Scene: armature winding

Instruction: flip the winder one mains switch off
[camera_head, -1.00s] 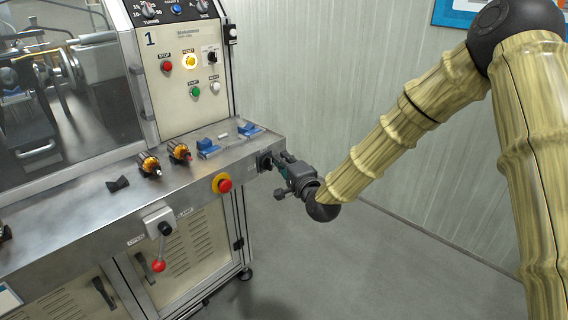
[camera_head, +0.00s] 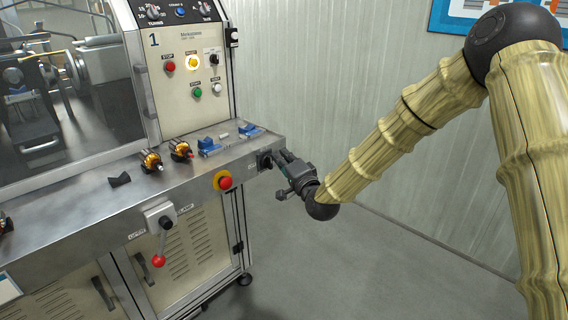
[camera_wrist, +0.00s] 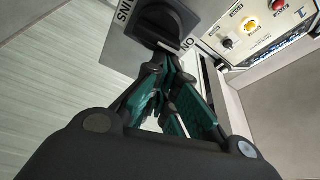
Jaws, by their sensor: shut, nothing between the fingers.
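The winder one mains switch (camera_head: 264,160) is a black rotary knob on a plate at the right end of the winder's front ledge. It also shows in the wrist view (camera_wrist: 165,20), at the top, beside the letters "INS" and "ON". My gripper (camera_head: 277,159) is at the switch, with its fingers pointing at it. In the wrist view the dark, teal-padded fingers (camera_wrist: 167,68) are together and empty, with their tips at the knob's near edge. I cannot tell whether they touch it. The fingers partly hide the plate, and the knob's exact setting is unclear.
A red emergency button (camera_head: 225,182) on yellow sits left of the switch. A red-knobbed clamp lever (camera_head: 159,260) hangs further left. Armatures (camera_head: 151,161) and blue holders (camera_head: 208,146) lie on the ledge. The yellow panel lamp (camera_head: 193,62) is lit. Floor to the right is clear.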

